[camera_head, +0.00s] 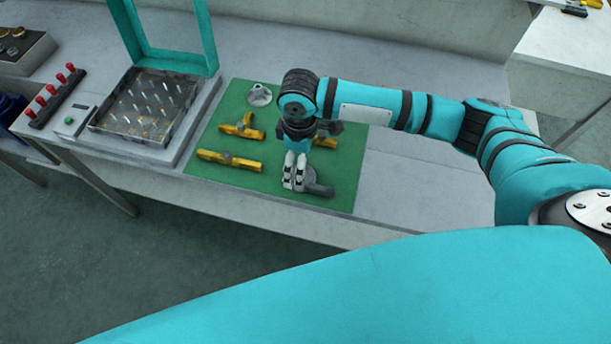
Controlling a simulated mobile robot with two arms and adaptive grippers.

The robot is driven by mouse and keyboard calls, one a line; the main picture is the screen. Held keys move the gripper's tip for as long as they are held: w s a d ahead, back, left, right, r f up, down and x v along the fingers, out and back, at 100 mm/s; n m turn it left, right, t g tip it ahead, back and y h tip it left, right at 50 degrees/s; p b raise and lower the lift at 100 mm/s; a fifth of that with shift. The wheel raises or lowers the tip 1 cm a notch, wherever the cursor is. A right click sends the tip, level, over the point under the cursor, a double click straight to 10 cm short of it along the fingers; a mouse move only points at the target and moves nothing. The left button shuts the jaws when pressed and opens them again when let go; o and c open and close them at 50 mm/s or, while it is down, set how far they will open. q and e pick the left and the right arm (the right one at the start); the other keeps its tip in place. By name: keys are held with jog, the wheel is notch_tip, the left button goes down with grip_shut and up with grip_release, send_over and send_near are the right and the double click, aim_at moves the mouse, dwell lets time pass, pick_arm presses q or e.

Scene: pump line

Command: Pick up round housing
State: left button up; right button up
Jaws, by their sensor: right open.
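A dark grey rounded part, which looks like the round housing (320,188), lies near the front right of the green mat (340,200). My right gripper (294,183) points down at its left side, with the fingers open. The fingers cover part of the grey part, and I cannot tell whether they touch it. A lighter grey flanged, cone-like part (260,94) stands at the back of the mat. My left gripper is not in view.
Yellow pieces lie on the mat: one at the front left (229,160), one behind it (242,128), one partly behind my right wrist. An open teal-lidded fixture with pins (180,135) and red-knobbed levers (52,95) stand left. The bench right of the mat is clear.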

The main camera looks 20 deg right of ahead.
aim_at(311, 177)
jog(key=shift+w+a+f+p, duration=0.1)
jog(key=shift+f+p, duration=0.25)
jog(key=shift+f, duration=1.15)
jog(key=shift+w+f+p, duration=0.1)
jog(key=shift+f+p, duration=0.2)
jog(key=shift+f, duration=1.15)
jog(key=c, duration=1.5)
jog(key=shift+c, duration=0.4)
jog(key=shift+r, duration=0.15)
